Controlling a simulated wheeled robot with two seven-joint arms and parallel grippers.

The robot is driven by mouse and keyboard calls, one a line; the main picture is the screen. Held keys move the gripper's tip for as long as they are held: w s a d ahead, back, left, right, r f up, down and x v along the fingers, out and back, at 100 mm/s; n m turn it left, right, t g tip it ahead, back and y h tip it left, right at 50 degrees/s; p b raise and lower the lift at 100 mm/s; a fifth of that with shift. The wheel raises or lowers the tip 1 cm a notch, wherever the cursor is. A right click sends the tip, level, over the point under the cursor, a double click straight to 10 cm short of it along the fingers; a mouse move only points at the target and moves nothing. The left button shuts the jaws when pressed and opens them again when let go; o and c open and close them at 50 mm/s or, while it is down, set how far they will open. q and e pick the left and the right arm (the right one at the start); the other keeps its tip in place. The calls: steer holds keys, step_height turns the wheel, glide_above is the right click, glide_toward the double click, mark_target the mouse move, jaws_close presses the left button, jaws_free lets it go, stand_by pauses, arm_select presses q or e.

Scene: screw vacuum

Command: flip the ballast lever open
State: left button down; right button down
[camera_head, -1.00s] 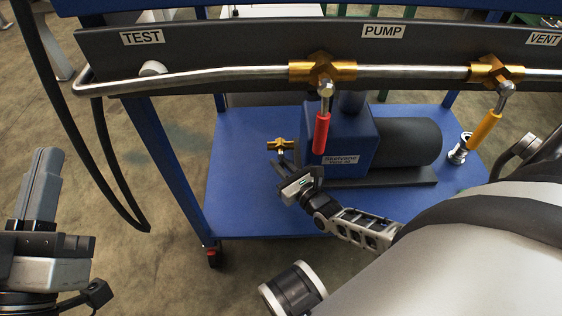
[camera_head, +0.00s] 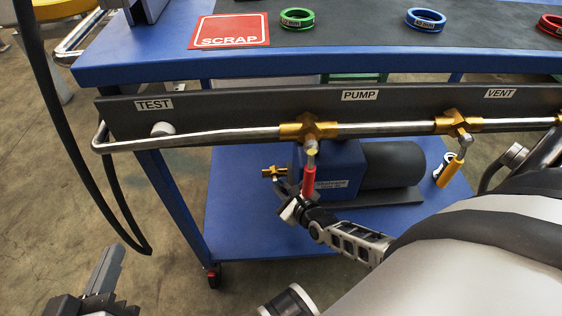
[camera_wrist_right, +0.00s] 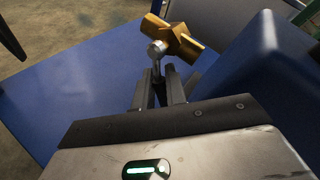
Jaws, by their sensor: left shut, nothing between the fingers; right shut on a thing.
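The ballast valve (camera_head: 274,171) is a small brass fitting at the left side of the blue pump (camera_head: 325,168). In the right wrist view the brass body (camera_wrist_right: 176,37) has a silver lever (camera_wrist_right: 157,52) with a round joint, pointing down towards my fingers. My right gripper (camera_head: 284,187) is shut on that lever; its two fingers (camera_wrist_right: 158,88) sit on either side of it and hide its lower end. My left gripper (camera_head: 108,264) is shut and empty at the lower left, over the floor, far from the pump.
The red PUMP lever (camera_head: 309,180) hangs in front of the pump, close to my right gripper. A yellow lever (camera_head: 452,170) hangs under VENT. A steel pipe (camera_head: 220,138) runs above along the dark panel. The blue lower shelf (camera_head: 232,215) is clear at left.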

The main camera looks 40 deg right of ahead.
stand_by(0.3)
steer(key=c, duration=1.5)
jaws_free()
